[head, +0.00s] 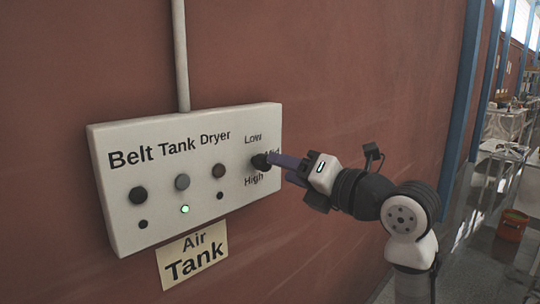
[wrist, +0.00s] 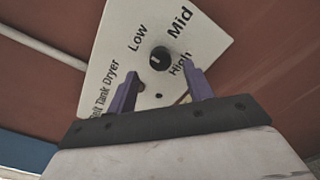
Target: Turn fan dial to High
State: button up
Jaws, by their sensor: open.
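The fan dial (head: 260,161) is a round black knob on the right of the white "Belt Tank Dryer" panel (head: 120,180). Low is printed above it, Mid to its right and High below. In the wrist view the dial (wrist: 159,58) shows a small light mark, but I cannot tell which label it points to. My gripper (head: 276,160) is at the dial's right in the head view, its purple fingers partly covering Mid. In the wrist view my gripper (wrist: 163,73) is open, with the dial beyond the gap between the fingertips and nothing held.
The panel also has several round buttons and lamps, one lit green (head: 185,209). An "Air Tank" sign (head: 192,255) is below it. A grey pipe (head: 181,60) rises from the panel's top along the red wall. Blue posts (head: 463,110) stand at the right.

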aim_at(263, 163)
jog(key=p+x, duration=0.1)
jog(key=x, duration=0.4)
jog(key=shift+w, duration=0.1)
jog(key=c, duration=1)
